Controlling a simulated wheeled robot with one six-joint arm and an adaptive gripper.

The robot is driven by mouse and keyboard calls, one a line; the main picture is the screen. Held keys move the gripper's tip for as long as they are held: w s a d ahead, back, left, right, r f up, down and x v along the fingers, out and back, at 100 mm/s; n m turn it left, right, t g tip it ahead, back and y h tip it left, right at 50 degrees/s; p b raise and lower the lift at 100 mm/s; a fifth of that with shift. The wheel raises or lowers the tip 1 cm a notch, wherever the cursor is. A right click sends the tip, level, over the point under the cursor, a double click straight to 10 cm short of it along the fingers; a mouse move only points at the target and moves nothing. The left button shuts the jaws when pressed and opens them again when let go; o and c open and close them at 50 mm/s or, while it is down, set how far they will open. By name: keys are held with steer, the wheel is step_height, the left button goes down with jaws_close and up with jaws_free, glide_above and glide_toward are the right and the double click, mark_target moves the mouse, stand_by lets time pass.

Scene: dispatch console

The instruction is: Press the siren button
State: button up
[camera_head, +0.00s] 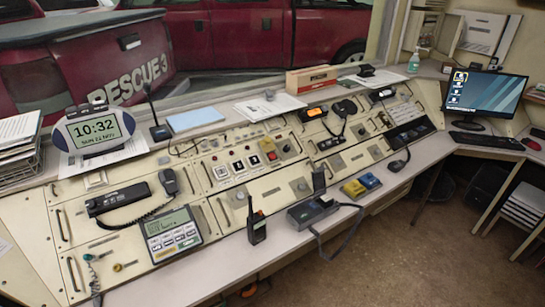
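My gripper is not in view. The sloped dispatch console (207,218) runs from the lower left to the upper right. A panel in its middle carries a row of small square white-framed switches (237,166) with dark symbols. Labels are too small to read, so I cannot tell which control is the siren button. Nothing covers this panel.
A clock (96,130) is at left, a monitor (484,93) at right. Floor (400,240) before the console is open.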

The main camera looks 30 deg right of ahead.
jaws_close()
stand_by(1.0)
